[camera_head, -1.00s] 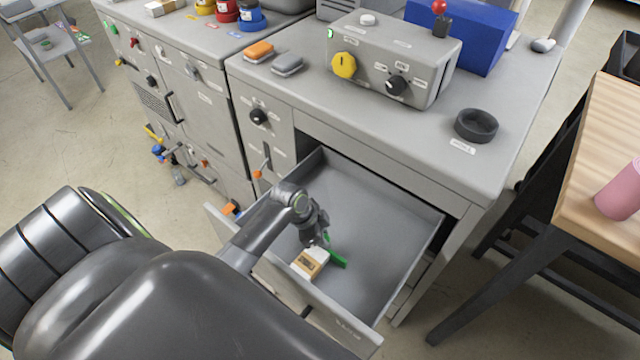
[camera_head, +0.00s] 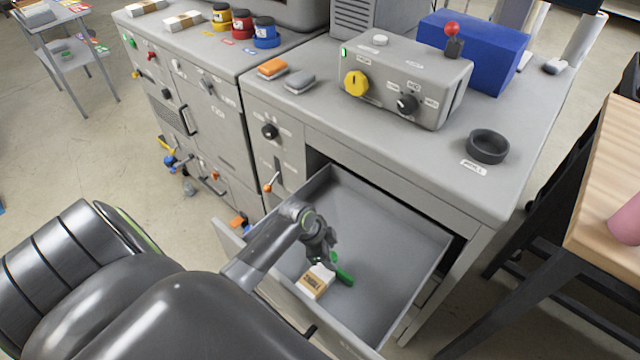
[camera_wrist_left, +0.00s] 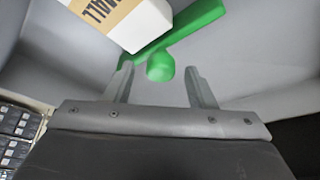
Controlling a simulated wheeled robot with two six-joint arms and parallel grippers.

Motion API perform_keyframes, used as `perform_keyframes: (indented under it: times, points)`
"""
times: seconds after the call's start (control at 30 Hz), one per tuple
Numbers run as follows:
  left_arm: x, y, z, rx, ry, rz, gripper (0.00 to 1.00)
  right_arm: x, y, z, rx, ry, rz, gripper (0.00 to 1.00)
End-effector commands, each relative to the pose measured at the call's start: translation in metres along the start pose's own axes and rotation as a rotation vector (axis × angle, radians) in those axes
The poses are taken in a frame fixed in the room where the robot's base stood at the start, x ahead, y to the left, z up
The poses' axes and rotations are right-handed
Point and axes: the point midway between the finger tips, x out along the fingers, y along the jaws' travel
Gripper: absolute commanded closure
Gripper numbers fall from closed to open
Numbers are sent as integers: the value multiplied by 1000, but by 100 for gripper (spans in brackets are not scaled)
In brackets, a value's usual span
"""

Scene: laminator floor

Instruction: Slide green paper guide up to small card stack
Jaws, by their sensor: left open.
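The small card stack (camera_head: 316,281), white with a tan band, lies in the open grey drawer (camera_head: 390,262). It also shows at the top of the left wrist view (camera_wrist_left: 122,18). The green paper guide (camera_head: 344,275) stands beside the stack, on its right in the head view. In the left wrist view the guide (camera_wrist_left: 200,14) is a green bar with a rounded knob (camera_wrist_left: 160,66). My left gripper (camera_head: 328,260) is open over the guide. Its fingertips (camera_wrist_left: 160,72) lie either side of the knob, with space on both sides. My right gripper is out of view.
The drawer walls surround my left gripper, and the drawer floor to the right of the guide is bare. The desk top (camera_head: 400,150) overhangs behind, with a control box (camera_head: 405,80) and a black ring (camera_head: 487,146). A wooden table (camera_head: 610,190) stands at right.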

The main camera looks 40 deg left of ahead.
Motion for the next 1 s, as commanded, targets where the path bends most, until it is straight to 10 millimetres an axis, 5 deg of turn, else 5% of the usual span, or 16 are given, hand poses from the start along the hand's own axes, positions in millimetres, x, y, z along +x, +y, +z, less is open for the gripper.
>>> perform_keyframes:
  times: [0.27,0.7,1.0]
  points:
    - [-39,-2,1,4,0,-5,50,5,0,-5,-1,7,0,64]
    - [-129,-2,1,6,-2,-6,50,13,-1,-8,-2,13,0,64]
    - [-164,-1,0,2,-1,-3,50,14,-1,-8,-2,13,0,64]
